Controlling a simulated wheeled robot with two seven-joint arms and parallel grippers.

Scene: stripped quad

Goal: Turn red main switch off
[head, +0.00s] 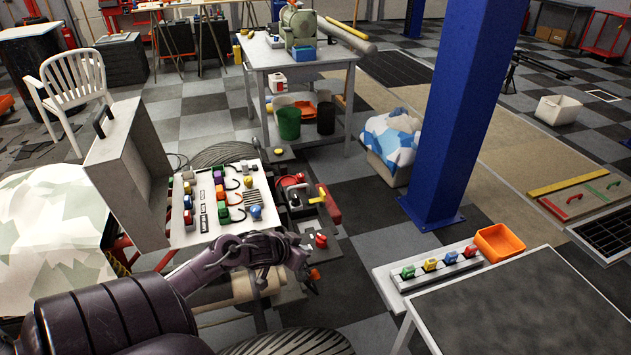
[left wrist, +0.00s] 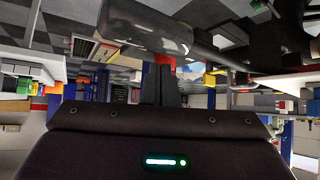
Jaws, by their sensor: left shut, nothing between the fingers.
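A red knob (head: 321,240) sits on a dark mount just right of my left gripper in the head view; I cannot tell how it is turned. A second red part (head: 291,181) is on a dark unit above it, with a red handle-like piece (head: 329,204) to its right. I cannot tell for sure which one is the main switch. My left gripper (head: 303,268) is shut and empty, close to the knob; contact cannot be told. Its closed fingers (left wrist: 161,88) also show in the left wrist view. My right gripper is not in view.
A white panel (head: 181,232) with coloured switches and cables stands left of the gripper, beside an open grey cover (head: 125,175). A blue post (head: 455,130) stands to the right. A table (head: 530,310) with a coloured-switch strip and an orange bin (head: 499,242) is front right.

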